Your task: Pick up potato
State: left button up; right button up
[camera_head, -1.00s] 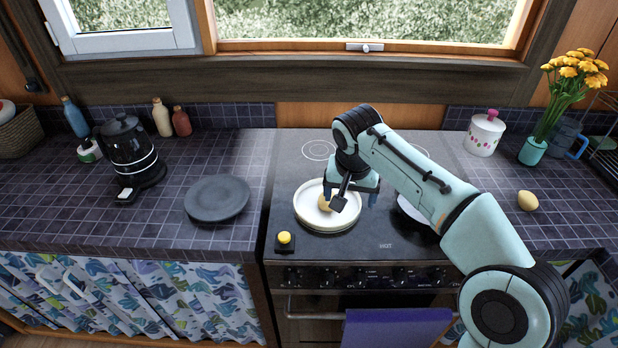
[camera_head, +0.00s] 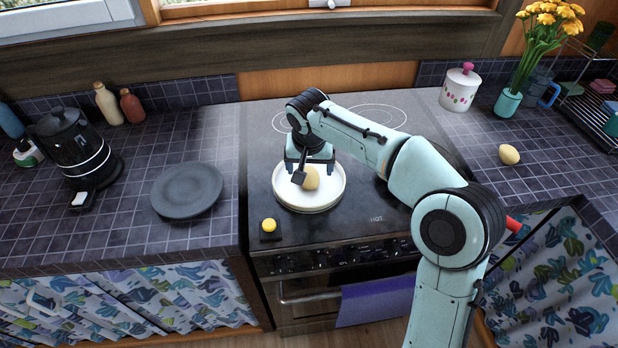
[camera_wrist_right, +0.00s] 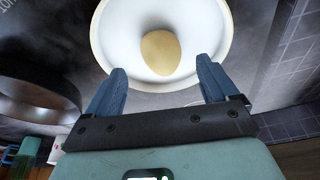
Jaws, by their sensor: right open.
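A yellowish-brown potato (camera_head: 313,178) lies in a round white plate (camera_head: 309,205) on the stove top. My right gripper (camera_head: 310,168) is open over the plate, with its fingers either side of the potato in the head view. In the right wrist view the potato (camera_wrist_right: 161,52) lies ahead of and between the two blue fingertips (camera_wrist_right: 162,70), with nothing gripped. The height of the fingers above the plate is hard to tell. Another potato-like yellow item (camera_head: 509,154) lies on the right counter. My left gripper is not in view.
A dark grey plate (camera_head: 187,188) and a black kettle (camera_head: 72,148) stand on the left counter. A yellow button on a black base (camera_head: 269,226) sits near the stove's front left. A white lidded pot (camera_head: 460,90) and a flower vase (camera_head: 508,102) stand at right.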

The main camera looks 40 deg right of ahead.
aim_at(309, 173)
jog(key=x, duration=0.5)
jog(key=shift+w, duration=0.15)
jog(key=c, duration=1.2)
jog(key=shift+r, duration=0.1)
